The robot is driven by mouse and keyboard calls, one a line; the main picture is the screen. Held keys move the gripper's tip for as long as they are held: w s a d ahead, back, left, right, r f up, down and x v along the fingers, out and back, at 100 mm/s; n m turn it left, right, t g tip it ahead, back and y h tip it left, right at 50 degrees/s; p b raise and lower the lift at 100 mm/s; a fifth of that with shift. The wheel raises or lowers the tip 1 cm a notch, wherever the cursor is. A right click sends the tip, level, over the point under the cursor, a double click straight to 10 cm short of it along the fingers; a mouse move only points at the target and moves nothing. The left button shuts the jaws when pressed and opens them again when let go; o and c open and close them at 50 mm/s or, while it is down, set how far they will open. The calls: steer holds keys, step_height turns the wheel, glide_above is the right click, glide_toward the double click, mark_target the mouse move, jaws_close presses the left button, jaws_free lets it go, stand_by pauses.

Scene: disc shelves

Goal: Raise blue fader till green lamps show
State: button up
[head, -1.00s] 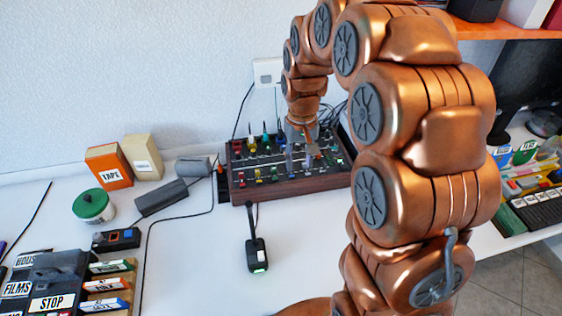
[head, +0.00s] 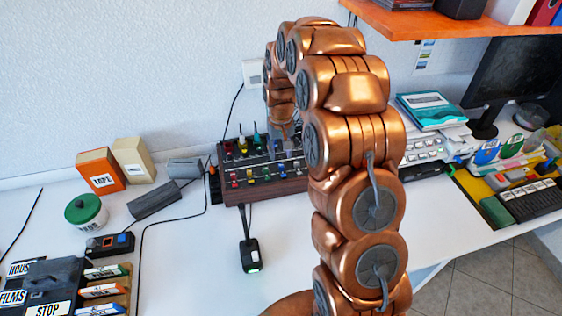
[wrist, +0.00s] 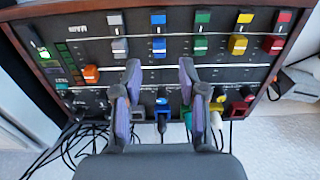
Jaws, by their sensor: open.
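The mixer console (head: 262,190) stands on the desk against the wall, and its panel fills much of the wrist view. The blue fader (wrist: 159,47) has a square cap on a slot, between a grey fader (wrist: 119,47) and a green fader (wrist: 200,46). My gripper (wrist: 160,72) is open, its two purple-padded fingertips apart on either side of the blue channel. The blue cap shows just beyond the fingertips, with no visible contact. A column of small lamps (wrist: 65,52) at the panel's left looks mostly dark green. In the head view, my arm partly hides the console.
Yellow (wrist: 237,44) and red (wrist: 273,43) faders stand to the right, an orange one (wrist: 90,74) to the left. Coloured plugs and knobs line the panel's near edge. A small black device (head: 250,255) lies before the console. An orange shelf (head: 450,22) hangs at upper right.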

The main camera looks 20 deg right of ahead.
mark_target(281, 165)
steer(key=shift+f+p, duration=0.65)
steer(key=shift+f, duration=2)
jaws_close()
